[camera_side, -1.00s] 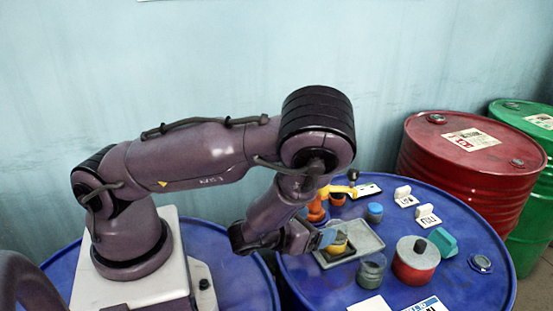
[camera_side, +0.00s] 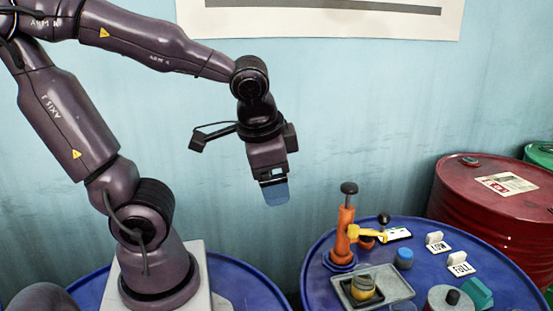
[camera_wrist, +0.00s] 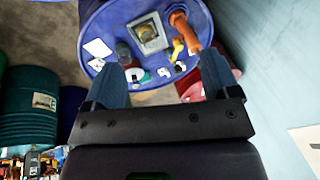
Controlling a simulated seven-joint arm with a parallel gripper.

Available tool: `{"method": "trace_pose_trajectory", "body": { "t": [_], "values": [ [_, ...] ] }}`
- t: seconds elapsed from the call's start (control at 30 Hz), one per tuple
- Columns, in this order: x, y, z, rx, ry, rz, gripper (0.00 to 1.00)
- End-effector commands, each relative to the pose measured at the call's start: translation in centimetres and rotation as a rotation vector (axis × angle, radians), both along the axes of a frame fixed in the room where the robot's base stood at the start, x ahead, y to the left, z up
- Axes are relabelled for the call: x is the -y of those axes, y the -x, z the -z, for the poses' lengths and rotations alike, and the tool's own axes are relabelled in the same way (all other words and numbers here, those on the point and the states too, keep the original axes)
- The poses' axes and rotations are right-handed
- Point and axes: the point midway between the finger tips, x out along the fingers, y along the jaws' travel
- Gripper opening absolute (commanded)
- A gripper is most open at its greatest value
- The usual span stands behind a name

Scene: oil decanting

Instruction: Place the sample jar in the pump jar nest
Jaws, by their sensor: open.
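A small jar with yellow contents and a dark upper part (camera_side: 363,287) stands upright in a dark square seat on the grey tray (camera_side: 402,287). It looks like the sample jar, and the square seat looks like the nest. The orange pump (camera_side: 345,232) with its yellow arm stands just behind the tray. My gripper (camera_side: 275,193) is high above and to the left of the drum, well apart from the jar. Its blue fingers (camera_wrist: 163,82) are spread with nothing between them in the wrist view. There, the tray (camera_wrist: 163,42) lies beyond the fingertips.
A blue drum top (camera_side: 318,268) carries everything. A blue-topped container (camera_side: 404,258), LOW (camera_side: 436,242) and FULL (camera_side: 460,264) signs, a teal block (camera_side: 477,293) and a black-knobbed pot (camera_side: 452,298) surround the tray. A greenish glass jar (camera_wrist: 123,52) stands beside it. Air around my gripper is clear.

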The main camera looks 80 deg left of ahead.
Motion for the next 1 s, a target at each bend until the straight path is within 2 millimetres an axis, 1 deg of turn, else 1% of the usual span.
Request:
{"method": "trace_pose_trajectory", "body": {
  "t": [0.03, 0.1, 0.2, 0.27, 0.4, 1.0],
  "values": [
    [1.0, 0.1, -1.3, 0.083, 0.076, -0.021, 0.81],
    [2.2, 0.2, -2.5, 0.165, 0.161, -0.04, 0.81],
    [3.4, 0.3, -3.8, 0.241, 0.238, -0.051, 0.81],
    [3.8, 0.3, -4.2, 0.264, 0.262, -0.053, 0.81],
    [4.0, 0.3, -4.4, 0.276, 0.278, -0.055, 0.81],
    [4.0, 0.3, -4.3, 0.271, 0.276, -0.056, 0.81]
  ]
}}
